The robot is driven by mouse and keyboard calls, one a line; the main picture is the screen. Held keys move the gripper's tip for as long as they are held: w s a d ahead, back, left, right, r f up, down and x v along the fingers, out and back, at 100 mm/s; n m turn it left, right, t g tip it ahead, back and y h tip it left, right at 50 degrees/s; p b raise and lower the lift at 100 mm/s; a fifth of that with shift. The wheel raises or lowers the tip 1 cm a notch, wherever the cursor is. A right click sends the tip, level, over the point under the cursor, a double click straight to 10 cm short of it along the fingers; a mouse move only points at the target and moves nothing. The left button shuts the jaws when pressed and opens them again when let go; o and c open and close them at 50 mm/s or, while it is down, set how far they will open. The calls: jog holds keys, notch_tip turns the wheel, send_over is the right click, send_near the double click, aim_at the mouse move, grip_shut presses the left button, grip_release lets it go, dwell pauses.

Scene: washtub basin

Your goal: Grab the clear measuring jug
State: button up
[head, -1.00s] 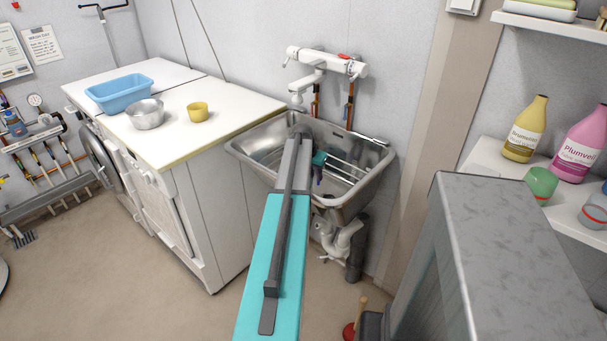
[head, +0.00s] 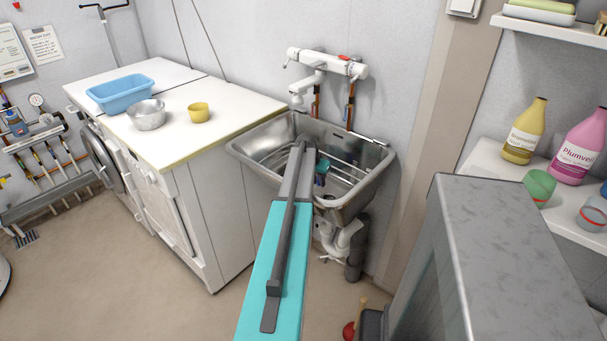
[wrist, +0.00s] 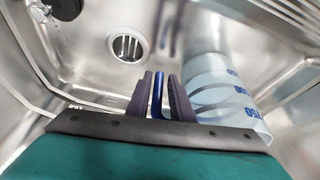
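The clear measuring jug (wrist: 232,98), with blue volume marks, shows in the wrist view in the steel basin, right of my gripper. Its larger marks are toward the camera. My gripper (wrist: 160,80) has its two dark fingers on either side of an upright blue strip (wrist: 157,97), which looks like the jug's handle. Narrow gaps show between strip and fingers, so the gripper looks open around it. In the head view, the teal end of my arm (head: 321,172) is down inside the basin (head: 366,182). I cannot make out the jug there.
The basin's drain (wrist: 128,45) lies beyond the fingers. A white counter (head: 180,137) with a blue tub (head: 121,93), metal pot and yellow cup stands left.

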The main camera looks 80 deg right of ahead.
dwell(0.5)
grip_shut()
jog(key=shift+r+b, duration=0.6)
jog(key=shift+r, duration=4.4)
